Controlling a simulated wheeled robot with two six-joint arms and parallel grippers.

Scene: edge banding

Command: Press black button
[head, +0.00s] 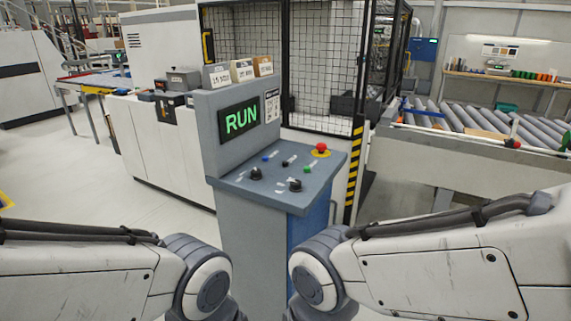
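A grey control console (230,192) stands straight ahead in the head view, with a sloped top panel. A small black control (286,163) sits near the middle of the panel, between a blue button (266,158) and a green button (308,169). Two larger black knobs, a left one (256,173) and a right one (295,185), sit closer to the front edge. A red mushroom button (320,149) on a yellow base is at the back right. Only my arm links show, below the console; both grippers are out of view.
The console's display (240,120) reads RUN in green. Small labelled boxes (241,70) stand on its top. A black mesh fence (320,60) with a striped post (354,170) is behind it. A roller conveyor (480,120) lies right. Open floor (90,210) is at left.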

